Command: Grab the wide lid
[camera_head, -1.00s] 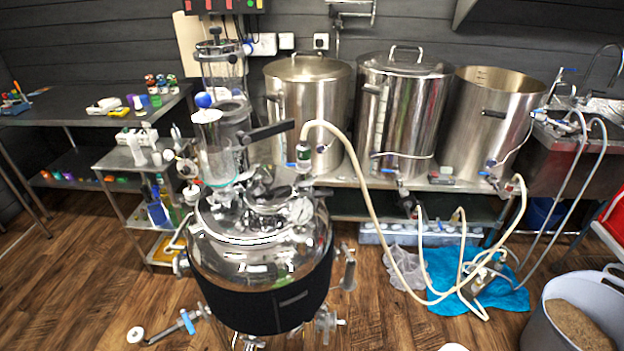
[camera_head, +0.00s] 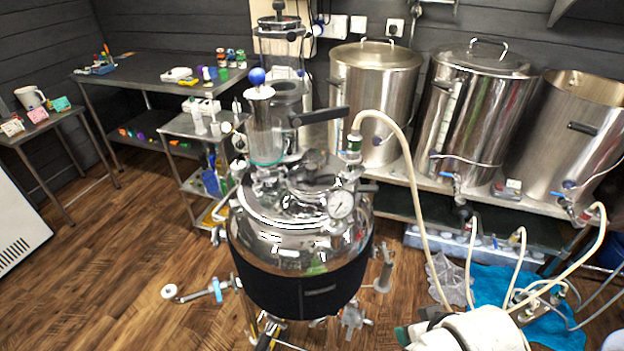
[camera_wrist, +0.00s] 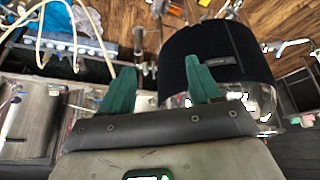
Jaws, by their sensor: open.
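Two steel pots at the back carry round lids. One lid (camera_head: 376,52) is on the left pot, with a small handle on top. The other lid (camera_head: 484,60), with an arched handle, is on the middle pot. I cannot tell which of them is the wide lid. My gripper (camera_wrist: 159,64) shows in the wrist view with two green fingers spread apart and nothing between them. Beyond the fingers is the black-wrapped vessel (camera_wrist: 216,52); no lid is recognisable in that view. In the head view my white arm is low at the right, well in front of the pots.
The shiny vessel (camera_head: 290,235) with glassware and a gauge stands between me and the bench. A cream hose (camera_head: 415,185) arches from it down to the floor, near a blue cloth (camera_head: 500,285). The right pot (camera_head: 575,130) is open. Wooden floor at left is mostly clear.

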